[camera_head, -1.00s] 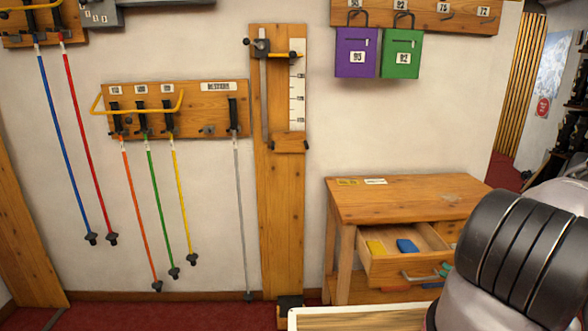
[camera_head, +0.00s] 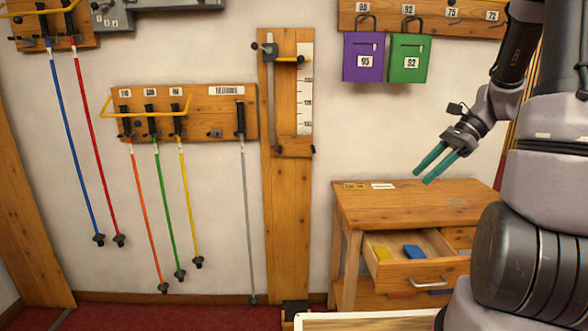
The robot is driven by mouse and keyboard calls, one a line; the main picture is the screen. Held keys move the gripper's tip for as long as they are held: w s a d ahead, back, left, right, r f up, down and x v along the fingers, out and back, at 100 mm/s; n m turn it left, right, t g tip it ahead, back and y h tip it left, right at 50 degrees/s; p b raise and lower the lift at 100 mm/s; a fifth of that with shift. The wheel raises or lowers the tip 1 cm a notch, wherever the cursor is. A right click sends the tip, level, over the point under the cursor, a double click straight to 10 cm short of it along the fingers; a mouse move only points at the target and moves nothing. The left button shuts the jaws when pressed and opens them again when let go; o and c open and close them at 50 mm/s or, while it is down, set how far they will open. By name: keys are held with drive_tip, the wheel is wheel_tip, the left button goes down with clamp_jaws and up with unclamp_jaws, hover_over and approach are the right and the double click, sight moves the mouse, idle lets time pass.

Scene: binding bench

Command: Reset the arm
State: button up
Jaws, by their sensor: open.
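My gripper (camera_head: 428,171) is in the head camera view at the right, above the small wooden bench (camera_head: 400,200). Its two teal fingers are apart and nothing is between them. It points down and to the left, clear of the bench top. My arm rises behind it along the right edge of the view.
The bench's drawer (camera_head: 420,272) stands open with a yellow block (camera_head: 382,252) and a blue block (camera_head: 414,252) in it. Ski poles (camera_head: 158,215) hang on the left wall. A wooden gauge board (camera_head: 287,220) stands mid-wall. Purple (camera_head: 363,58) and green (camera_head: 408,59) boxes hang above.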

drive_tip(key=s+a+r+n+t+h, duration=0.3)
drive_tip(key=s+r+n, duration=0.3)
drive_tip(key=r, duration=0.2)
drive_tip(key=s+a+r+n+t+h, duration=0.3)
drive_tip(key=s+r+n, duration=0.3)
drive_tip(key=r, duration=0.2)
drive_tip(key=shift+a+r+t, duration=0.2)
drive_tip(key=shift+a+t, duration=0.5)
drive_tip(key=shift+a, duration=0.15)
